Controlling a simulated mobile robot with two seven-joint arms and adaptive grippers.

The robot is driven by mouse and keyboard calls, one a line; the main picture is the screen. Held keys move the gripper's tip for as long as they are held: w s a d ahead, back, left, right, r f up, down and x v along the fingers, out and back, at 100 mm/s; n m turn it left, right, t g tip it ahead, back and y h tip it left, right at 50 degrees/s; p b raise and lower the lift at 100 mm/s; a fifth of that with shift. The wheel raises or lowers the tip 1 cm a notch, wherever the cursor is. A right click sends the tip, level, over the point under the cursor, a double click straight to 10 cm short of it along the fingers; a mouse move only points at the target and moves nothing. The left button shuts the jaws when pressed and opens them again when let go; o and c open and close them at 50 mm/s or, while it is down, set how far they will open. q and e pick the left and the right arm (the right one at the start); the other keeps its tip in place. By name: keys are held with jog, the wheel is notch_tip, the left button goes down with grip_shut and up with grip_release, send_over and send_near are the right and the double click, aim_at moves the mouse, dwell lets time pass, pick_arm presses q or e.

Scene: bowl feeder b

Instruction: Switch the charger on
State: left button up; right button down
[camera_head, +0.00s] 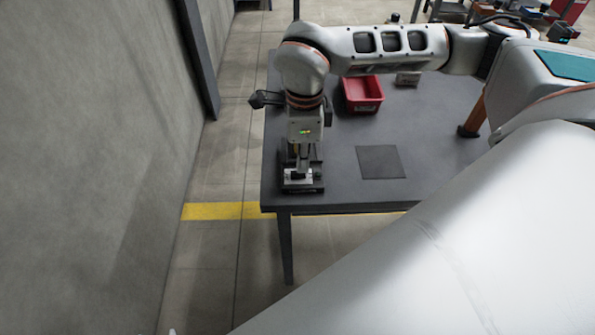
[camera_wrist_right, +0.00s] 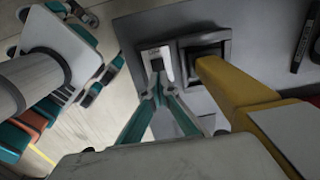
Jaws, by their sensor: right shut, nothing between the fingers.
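The charger (camera_head: 303,187) is a dark, low unit at the left front corner of the grey table. In the wrist view, the charger (camera_wrist_right: 220,45) has a dark square socket with a yellow part standing at it. Beside the socket is a small light plate with a dark switch area (camera_wrist_right: 156,52). My right gripper (camera_head: 302,174) points down over the charger, and its fingertips (camera_wrist_right: 157,68) are together at the near edge of this plate, with nothing between them. Whether they touch the switch I cannot tell. The gripper partly hides the charger in the head view. My left gripper is not in view.
A red bin (camera_head: 362,93) and a small grey box (camera_head: 407,78) stand farther back on the table. A flat dark square (camera_head: 381,162) lies right of the charger. An orange upright thing with a dark foot (camera_head: 471,122) stands at the right. A wall (camera_head: 90,150) runs along the left.

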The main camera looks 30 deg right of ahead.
jog(key=shift+f+b, duration=0.35)
jog(key=shift+f, duration=0.5)
dwell(0.3)
jog(key=shift+r+p, duration=1.4)
jog(key=shift+r, duration=0.6)
jog(key=shift+r+p, duration=1.15)
jog(key=shift+r, duration=0.45)
